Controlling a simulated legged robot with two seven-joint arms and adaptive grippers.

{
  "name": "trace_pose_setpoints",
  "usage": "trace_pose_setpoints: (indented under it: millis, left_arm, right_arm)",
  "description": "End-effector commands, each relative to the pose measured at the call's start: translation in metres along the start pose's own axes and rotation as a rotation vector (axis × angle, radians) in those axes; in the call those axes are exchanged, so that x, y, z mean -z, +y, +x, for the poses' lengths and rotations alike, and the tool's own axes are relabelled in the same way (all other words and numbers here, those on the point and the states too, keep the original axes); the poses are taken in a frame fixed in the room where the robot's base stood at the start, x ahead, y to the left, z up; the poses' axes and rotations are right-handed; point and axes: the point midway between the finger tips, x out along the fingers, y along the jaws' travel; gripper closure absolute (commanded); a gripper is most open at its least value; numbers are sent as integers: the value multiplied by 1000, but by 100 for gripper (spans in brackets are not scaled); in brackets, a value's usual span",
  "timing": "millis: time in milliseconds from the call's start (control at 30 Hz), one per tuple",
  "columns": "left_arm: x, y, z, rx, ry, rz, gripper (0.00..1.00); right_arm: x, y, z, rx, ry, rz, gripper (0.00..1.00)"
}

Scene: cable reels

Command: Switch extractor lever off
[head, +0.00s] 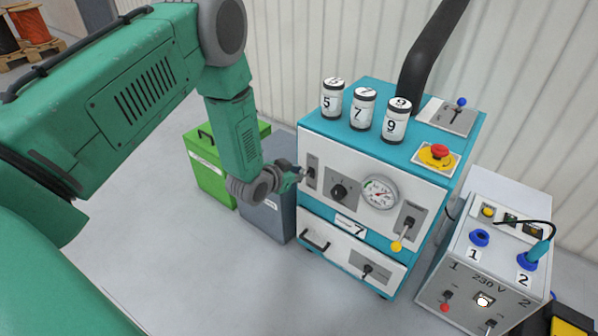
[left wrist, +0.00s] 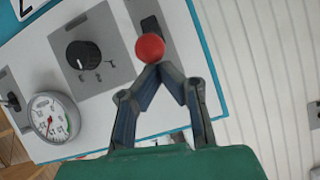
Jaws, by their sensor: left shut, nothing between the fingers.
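The teal and white machine (head: 320,232) carries several levers; no label I can read says which is the extractor lever. A red-ball lever (left wrist: 150,48) sits on a grey slotted plate in the left wrist view. My left gripper (head: 301,174) is at the left end of the machine's front panel. It also fills the lower middle of the left wrist view (left wrist: 162,70), its fingertips together, empty, right at the red ball. I cannot tell whether they touch it. A yellow-ball lever (head: 397,246) hangs down at the front right. A blue-ball lever (head: 461,102) stands on top.
A black dial knob (head: 339,192) and round gauge (head: 380,193) are beside the gripper. Numbered jars (head: 363,110), a red emergency button (head: 439,152) and a black hose (head: 428,55) are on top. A 230 V box (head: 468,262) stands right, green and grey bins (head: 208,172) left.

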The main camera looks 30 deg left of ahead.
Motion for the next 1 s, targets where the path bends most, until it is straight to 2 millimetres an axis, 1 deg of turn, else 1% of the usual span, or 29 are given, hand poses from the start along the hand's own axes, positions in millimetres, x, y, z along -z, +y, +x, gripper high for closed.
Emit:
trace_pose_setpoints:
  millis: [267, 500, 567, 733, 1000]
  left_arm:
    - [-12, 4, -2, 16, 78, -1, 100]
    - [-32, 6, -2, 48, 255, -12, 100]
    - [-33, 7, -2, 48, 256, -11, 100]
    - [-46, 10, -1, 47, 253, -11, 100]
    - [-40, 9, -2, 48, 254, -10, 100]
  right_arm:
    - [0, 0, 11, 0, 0, 0, 60]
    - [-1, 0, 25, 0, 0, 0, 60]
    - [-2, 0, 27, 0, 0, 0, 60]
    - [-2, 0, 27, 0, 0, 0, 60]
    - [-1, 0, 25, 0, 0, 0, 60]
